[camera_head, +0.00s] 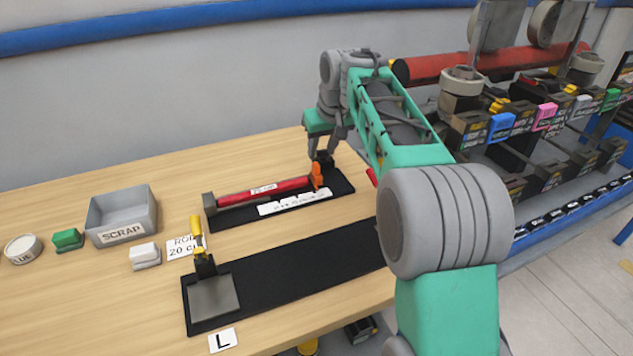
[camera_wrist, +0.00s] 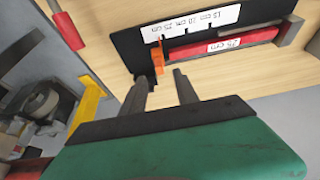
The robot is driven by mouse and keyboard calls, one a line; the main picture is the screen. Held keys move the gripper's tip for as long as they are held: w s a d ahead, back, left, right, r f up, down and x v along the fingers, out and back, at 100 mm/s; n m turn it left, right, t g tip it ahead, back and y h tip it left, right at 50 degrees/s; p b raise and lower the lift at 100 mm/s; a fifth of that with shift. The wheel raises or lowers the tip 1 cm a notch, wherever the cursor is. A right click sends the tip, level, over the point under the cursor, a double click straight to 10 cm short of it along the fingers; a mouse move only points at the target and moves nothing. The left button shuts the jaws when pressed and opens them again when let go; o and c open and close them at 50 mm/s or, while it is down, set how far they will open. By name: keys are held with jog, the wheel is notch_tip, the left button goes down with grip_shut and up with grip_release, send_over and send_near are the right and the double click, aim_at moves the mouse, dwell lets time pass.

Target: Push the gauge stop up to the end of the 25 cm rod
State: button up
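The gauge (camera_head: 228,219) is a black board on the table with a white scale strip (camera_head: 295,202) along it. A red rod (camera_head: 262,192) lies on it, its tag reading 25 cm in the wrist view (camera_wrist: 225,46). A grey block (camera_head: 209,204) stands at the rod's left end in the head view. The orange gauge stop (camera_head: 317,176) stands at the other end; in the wrist view (camera_wrist: 158,57) it is very close to the rod end, and I cannot tell whether they touch. My gripper (camera_wrist: 163,78) is open and empty, its fingertips just beyond the stop.
A second black board (camera_head: 300,275) with a grey plate and yellow-handled clamp (camera_head: 197,235) lies in front. A grey scrap bin (camera_head: 122,215), a green block (camera_head: 68,239), a white block (camera_head: 145,255) and a round tin (camera_head: 23,248) stand left.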

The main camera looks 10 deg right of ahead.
aim_at(316, 165)
jog(key=x, duration=0.8)
jog(key=shift+w, duration=0.4)
grip_shut()
dwell(0.9)
